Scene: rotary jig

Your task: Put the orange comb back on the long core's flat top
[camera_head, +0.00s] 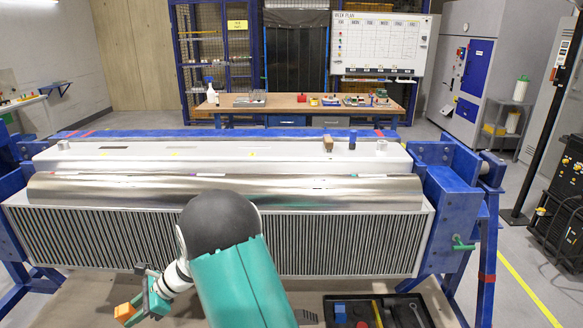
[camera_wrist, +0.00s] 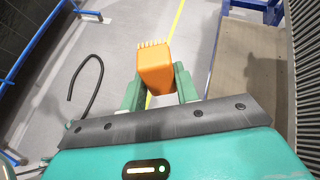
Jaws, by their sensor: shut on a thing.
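The orange comb (camera_wrist: 155,72) sits between the two green fingers of my gripper (camera_wrist: 157,88) in the wrist view, its pale teeth pointing away from my wrist. My gripper is shut on it. In the head view the comb (camera_head: 125,312) is at the lower left, held by my gripper (camera_head: 141,303) in front of and below the core's finned front. The long core (camera_head: 80,235) spans the blue jig, with a rounded shiny metal band and a pale flat top (camera_head: 220,152) behind it. My arm hides part of the front.
A brown block (camera_head: 328,144) and a blue cylinder (camera_head: 352,139) stand on the flat top toward the right. Blue jig posts (camera_head: 450,190) flank the core. A black tray (camera_head: 378,312) with tools lies at the lower right. A workbench (camera_head: 300,102) stands behind.

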